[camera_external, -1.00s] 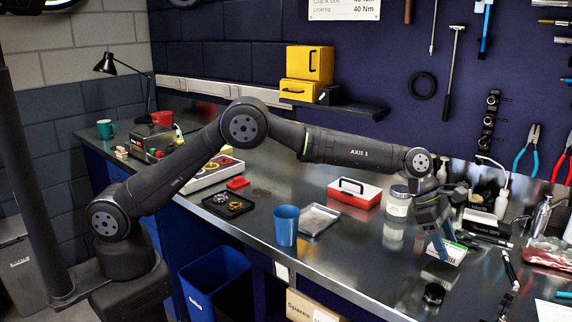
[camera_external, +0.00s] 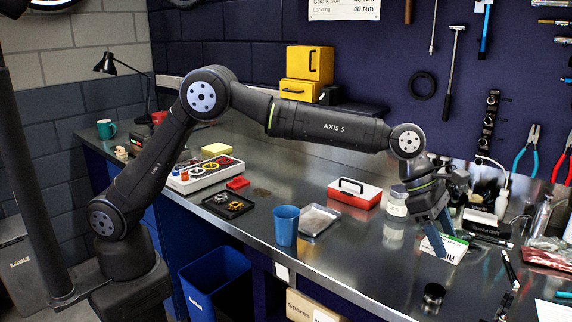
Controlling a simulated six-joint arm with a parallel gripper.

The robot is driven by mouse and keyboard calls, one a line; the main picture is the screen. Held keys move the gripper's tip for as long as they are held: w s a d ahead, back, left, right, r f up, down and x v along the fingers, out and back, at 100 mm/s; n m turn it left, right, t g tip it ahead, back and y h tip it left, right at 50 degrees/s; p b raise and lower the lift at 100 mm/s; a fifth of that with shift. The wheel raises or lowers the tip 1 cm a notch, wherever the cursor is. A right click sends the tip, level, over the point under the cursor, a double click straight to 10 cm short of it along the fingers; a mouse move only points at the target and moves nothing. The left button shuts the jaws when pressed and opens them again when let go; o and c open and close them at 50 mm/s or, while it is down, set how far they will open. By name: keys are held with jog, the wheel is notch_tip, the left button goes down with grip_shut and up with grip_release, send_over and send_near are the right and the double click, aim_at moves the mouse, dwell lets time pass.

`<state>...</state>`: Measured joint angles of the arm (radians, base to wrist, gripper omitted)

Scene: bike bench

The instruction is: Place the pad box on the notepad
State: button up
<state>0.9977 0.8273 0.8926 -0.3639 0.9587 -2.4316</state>
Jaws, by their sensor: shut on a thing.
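The pad box (camera_external: 455,248), a small white box with a green edge, is at the right of the bench. My gripper (camera_external: 440,240) points down and is shut on it, with the fingers covering its left part. I cannot tell whether its underside touches the bench. A flat yellow pad (camera_external: 217,148), which looks like the notepad, lies far to the left at the back of the bench, behind a white tray of coloured rings. Its top looks bare.
The white ring tray (camera_external: 195,182), a black tray (camera_external: 228,213), a blue cup (camera_external: 286,238), a metal tray (camera_external: 333,218) and a red-and-white case (camera_external: 355,193) stand between box and pad. A jar (camera_external: 397,206) stands behind my gripper. A black round part (camera_external: 434,293) lies in front.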

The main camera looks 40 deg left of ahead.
jog(key=w+a+r+n+t+y, duration=0.1)
jog(key=w+a+n+t, duration=0.15)
jog(key=w+a, duration=1.2)
jog(key=w+a+r+n+t, duration=0.1)
jog(key=w+a+n, duration=0.3)
jog(key=w+a, duration=1)
jog(key=n+t+y, duration=0.3)
jog(key=n+y, duration=0.3)
jog(key=n, duration=0.7)
send_over(214, 148)
jog(key=s, duration=0.3)
jog(key=shift+m, duration=0.25)
jog(key=f, duration=0.5)
jog(key=shift+w+d+f, duration=0.25)
jog(key=shift+d, duration=0.05)
jog(key=shift+a+f, duration=0.1)
jog(key=shift+a, duration=0.1)
jog(key=shift+f, duration=2)
